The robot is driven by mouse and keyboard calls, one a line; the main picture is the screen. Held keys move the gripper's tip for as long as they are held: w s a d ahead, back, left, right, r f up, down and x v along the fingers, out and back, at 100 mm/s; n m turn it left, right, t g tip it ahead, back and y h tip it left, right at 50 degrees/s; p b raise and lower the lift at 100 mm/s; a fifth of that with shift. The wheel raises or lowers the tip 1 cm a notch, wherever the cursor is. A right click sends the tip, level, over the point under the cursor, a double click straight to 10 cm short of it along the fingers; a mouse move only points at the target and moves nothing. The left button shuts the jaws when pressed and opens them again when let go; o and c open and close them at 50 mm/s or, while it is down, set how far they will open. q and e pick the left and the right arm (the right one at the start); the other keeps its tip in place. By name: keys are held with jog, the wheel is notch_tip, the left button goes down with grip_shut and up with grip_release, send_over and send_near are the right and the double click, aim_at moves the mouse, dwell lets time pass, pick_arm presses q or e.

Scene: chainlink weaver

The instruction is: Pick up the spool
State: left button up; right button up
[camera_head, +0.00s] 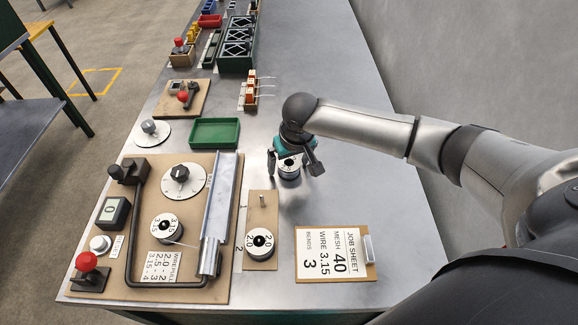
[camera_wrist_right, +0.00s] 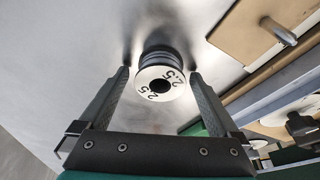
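A spool marked 2.5 (camera_head: 289,170) stands on the bare metal bench, and its white top also shows in the right wrist view (camera_wrist_right: 161,84). My right gripper (camera_head: 293,167) is over it, with one finger on each side. In the right wrist view, gaps show between the open fingers (camera_wrist_right: 158,74) and the spool. A spool marked 2.0 (camera_head: 260,241) sits on the small wooden board, near an empty peg (camera_head: 262,200). A spool marked 3.15 (camera_head: 166,228) sits on the large board. My left gripper is not in view.
A job sheet (camera_head: 327,252) lies at the front right. A green tray (camera_head: 214,133) is left of my gripper. The large board (camera_head: 209,292) carries a dial, a bent bar, a metal channel and a red button. Bench surface (camera_head: 350,190) right of the spool is clear.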

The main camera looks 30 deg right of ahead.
grip_shut()
dwell(0.6)
